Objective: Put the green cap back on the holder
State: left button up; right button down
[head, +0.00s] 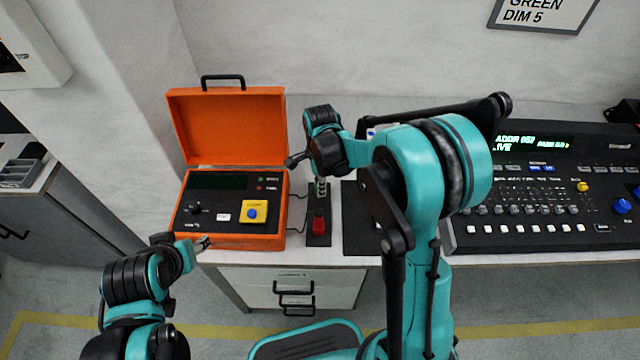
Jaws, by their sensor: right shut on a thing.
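The holder (319,238) is a narrow black strip on the white desk, right of the orange case. A red cap (319,222) stands on its near part. My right gripper (321,178) is over the far part of the holder, pointing down. It is shut on a small piece, which I take to be the green cap; my own wrist and fingers hide most of it. Whether the cap touches the holder I cannot tell. My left gripper (204,243) is near the desk's front edge, below the orange case, apart from the holder; its fingers are too small to read.
The open orange case (228,126) with a yellow-framed blue button (253,211) stands left of the holder. A black lighting console (540,215) fills the right of the desk. A dark flat pad (356,240) lies right of the holder, partly behind my arm. Drawers (290,285) are below.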

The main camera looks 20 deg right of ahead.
jog(key=shift+f+b, duration=0.65)
jog(key=shift+f, duration=0.15)
dwell(0.9)
jog(key=c, duration=1.2)
grip_release()
notch_tip(320, 180, up, 12)
jog(key=shift+f, duration=0.2)
jog(key=shift+s+d+r+n+t, duration=0.4)
jog(key=shift+s+n+t, duration=0.8)
jog(key=shift+s+n, duration=1.8)
jog(key=shift+s+d+r+n+t, duration=0.4)
jog(key=shift+s+n+t, duration=0.8)
jog(key=shift+s+n, duration=1.8)
jog(key=shift+s+d+r+n+t, duration=0.4)
jog(key=shift+s+n+t, duration=0.8)
jog(key=shift+s+n, duration=1.8)
